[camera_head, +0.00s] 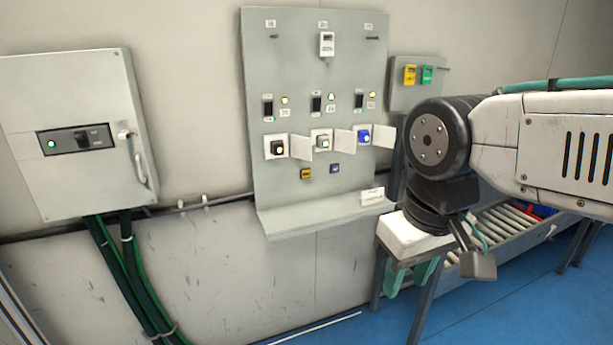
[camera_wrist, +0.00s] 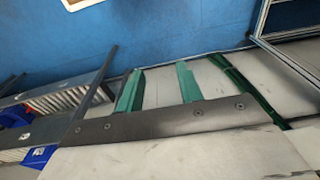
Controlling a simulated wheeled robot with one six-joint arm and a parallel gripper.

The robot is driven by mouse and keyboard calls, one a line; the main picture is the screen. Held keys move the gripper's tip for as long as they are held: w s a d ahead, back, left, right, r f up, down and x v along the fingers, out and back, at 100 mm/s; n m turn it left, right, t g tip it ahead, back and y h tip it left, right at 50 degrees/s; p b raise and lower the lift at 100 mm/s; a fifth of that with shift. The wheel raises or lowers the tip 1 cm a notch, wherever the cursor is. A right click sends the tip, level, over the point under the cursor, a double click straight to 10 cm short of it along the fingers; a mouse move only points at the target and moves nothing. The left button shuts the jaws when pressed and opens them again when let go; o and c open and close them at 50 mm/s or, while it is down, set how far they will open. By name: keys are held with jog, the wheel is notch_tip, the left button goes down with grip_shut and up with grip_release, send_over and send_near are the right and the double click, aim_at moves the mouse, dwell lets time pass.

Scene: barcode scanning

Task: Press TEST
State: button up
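A grey control panel (camera_head: 318,100) stands on the wall in the head view. It carries several switches, lamps and small labels too small to read, so I cannot tell which control is TEST. A small yellow button (camera_head: 306,173) and a small blue button (camera_head: 335,168) sit low on it. Above them are a black-and-white knob (camera_head: 277,147), a grey one (camera_head: 321,142) and a blue one (camera_head: 364,136), with pale flaps beside them. My gripper (camera_head: 409,277) hangs right of and below the panel, its green fingers pointing down. In the wrist view its fingers (camera_wrist: 160,88) are apart and empty.
A grey switch box (camera_head: 75,130) with a green lamp is on the left wall. A side box (camera_head: 418,75) carries yellow and green units. A roller conveyor (camera_head: 500,225) stands at the right. Blue floor (camera_head: 480,310) is clear in front.

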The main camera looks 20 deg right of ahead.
grip_shut()
dwell(1.5)
